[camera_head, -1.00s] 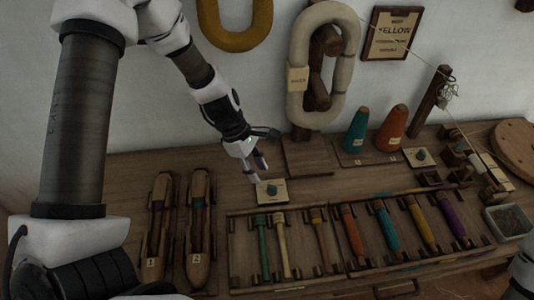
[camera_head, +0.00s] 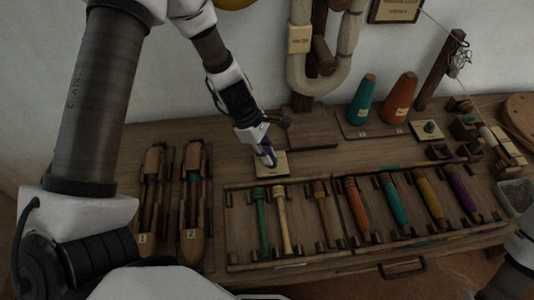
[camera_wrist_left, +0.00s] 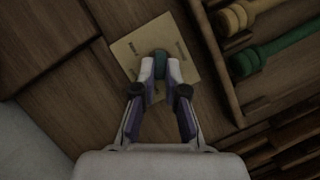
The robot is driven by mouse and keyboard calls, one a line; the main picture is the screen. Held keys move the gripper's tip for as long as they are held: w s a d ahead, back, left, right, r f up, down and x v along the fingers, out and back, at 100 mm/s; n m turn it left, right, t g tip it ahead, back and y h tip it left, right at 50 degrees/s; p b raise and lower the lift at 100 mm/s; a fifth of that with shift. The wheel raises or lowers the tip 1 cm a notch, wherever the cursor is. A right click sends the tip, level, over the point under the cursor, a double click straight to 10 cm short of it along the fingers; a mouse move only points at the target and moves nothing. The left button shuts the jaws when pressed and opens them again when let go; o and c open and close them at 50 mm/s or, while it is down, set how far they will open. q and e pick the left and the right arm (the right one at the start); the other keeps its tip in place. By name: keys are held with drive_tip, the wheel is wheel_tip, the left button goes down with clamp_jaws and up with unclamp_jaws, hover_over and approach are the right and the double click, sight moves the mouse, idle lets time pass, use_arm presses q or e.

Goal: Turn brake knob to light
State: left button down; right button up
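The knob (camera_wrist_left: 160,60) is small, round and teal, and stands on a square cream plate (camera_wrist_left: 185,45) with small dark markings. In the head view the plate (camera_head: 272,168) lies on the bench behind the left end of the bobbin tray, and my gripper hides the knob. My left gripper (camera_head: 268,157) points down at the plate. In the left wrist view its two fingertips (camera_wrist_left: 161,72) are close together, one on each side of the knob, and look shut on it. The markings are too small to read. My right gripper is out of view.
A tray (camera_head: 240,258) of coloured bobbins lies in front, with two wooden shuttles (camera_head: 193,205) to its left. Teal (camera_head: 362,100) and orange (camera_head: 399,99) cones stand behind. A post (camera_head: 440,70) holds a thread.

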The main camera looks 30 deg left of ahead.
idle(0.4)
use_arm(q)
drive_tip(key=m+g+p, duration=0.1)
drive_tip(key=m+p, duration=0.1)
drive_tip(key=shift+w+r+p, duration=0.1)
drive_tip(key=shift+r+p, duration=0.1)
drive_tip(key=shift+p, duration=0.2)
drive_tip(key=m+g+p, duration=0.1)
drive_tip(key=m+p, duration=0.1)
drive_tip(key=shift+w+m, duration=0.2)
drive_tip(key=shift+m, duration=0.2)
drive_tip(key=m+p, duration=0.1)
drive_tip(key=m+g+y, duration=0.1)
drive_tip(key=m, duration=0.1)
drive_tip(key=shift+w+d+f+m+p, duration=0.15)
drive_tip(key=shift+m+p, duration=0.15)
drive_tip(key=shift+p, duration=0.05)
drive_tip(key=shift+w+d+m+g+y+p, duration=0.1)
drive_tip(key=shift+m+g+y+p, duration=0.15)
drive_tip(key=shift+m, duration=0.6)
drive_tip(key=shift+w+m+g+y+p, duration=0.15)
drive_tip(key=shift+m+g+p, duration=0.1)
drive_tip(key=shift+m, duration=0.6)
drive_tip(key=shift+s, duration=0.1)
drive_tip(key=c, duration=1.2)
unclamp_jaws()
